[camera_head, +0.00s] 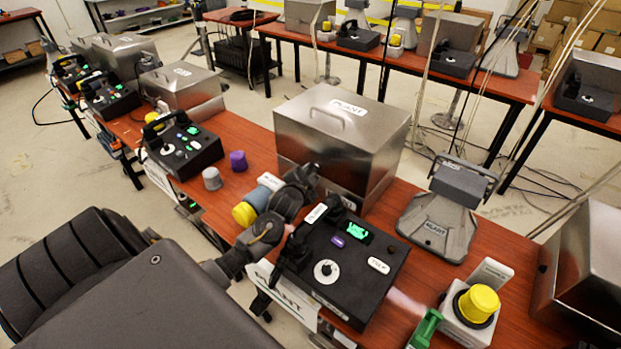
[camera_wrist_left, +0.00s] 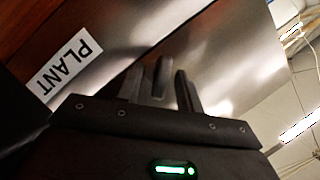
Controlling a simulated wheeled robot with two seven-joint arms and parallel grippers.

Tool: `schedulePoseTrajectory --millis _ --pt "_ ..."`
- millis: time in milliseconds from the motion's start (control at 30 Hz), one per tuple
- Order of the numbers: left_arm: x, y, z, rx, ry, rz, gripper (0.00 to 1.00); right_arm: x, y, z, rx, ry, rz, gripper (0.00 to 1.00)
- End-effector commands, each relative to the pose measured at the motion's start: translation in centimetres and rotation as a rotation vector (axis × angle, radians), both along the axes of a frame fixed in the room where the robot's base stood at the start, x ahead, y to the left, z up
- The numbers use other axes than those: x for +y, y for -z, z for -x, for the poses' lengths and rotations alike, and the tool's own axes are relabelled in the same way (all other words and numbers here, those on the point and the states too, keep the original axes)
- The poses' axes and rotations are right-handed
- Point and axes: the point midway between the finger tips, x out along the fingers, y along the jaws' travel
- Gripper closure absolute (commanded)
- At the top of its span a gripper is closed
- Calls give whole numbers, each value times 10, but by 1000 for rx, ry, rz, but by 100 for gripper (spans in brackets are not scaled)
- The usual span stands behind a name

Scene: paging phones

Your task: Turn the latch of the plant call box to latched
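The plant call box looks to be the steel box (camera_head: 330,145) with a PLANT label on its lid, standing on the red-brown table. Bare steel (camera_wrist_left: 215,50) fills much of the left wrist view, beside a PLANT label (camera_wrist_left: 65,67). I cannot make out a latch or its position; my gripper covers part of the box's front lower edge. My left gripper (camera_head: 307,176) is close to that front face, and its dark fingers show against the steel in the left wrist view (camera_wrist_left: 165,85). Whether they touch or are open is unclear. My right gripper is out of view.
A black phone console (camera_head: 345,265) with a lit green display stands just in front of the box. A yellow-topped button unit (camera_head: 478,303) and a grey PLANT horn (camera_head: 440,222) are to the right. A purple knob (camera_head: 238,161) and grey knob (camera_head: 212,179) are left.

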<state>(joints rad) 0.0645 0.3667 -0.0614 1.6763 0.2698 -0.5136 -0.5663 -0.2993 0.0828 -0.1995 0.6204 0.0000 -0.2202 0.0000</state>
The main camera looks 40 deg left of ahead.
Motion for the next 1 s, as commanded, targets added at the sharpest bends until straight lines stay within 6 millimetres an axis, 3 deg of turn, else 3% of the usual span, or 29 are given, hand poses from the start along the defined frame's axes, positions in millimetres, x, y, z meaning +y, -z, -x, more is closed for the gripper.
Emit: schedulePoseTrajectory --millis 133,400,733,1000 --pt "0 -1 0 0 0 0 64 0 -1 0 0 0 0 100" --pt "0 0 0 0 0 0 99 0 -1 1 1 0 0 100" --pt "0 -2 0 1 1 26 100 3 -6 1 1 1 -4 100" --pt "1 -6 0 -1 1 174 100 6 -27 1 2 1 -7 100"
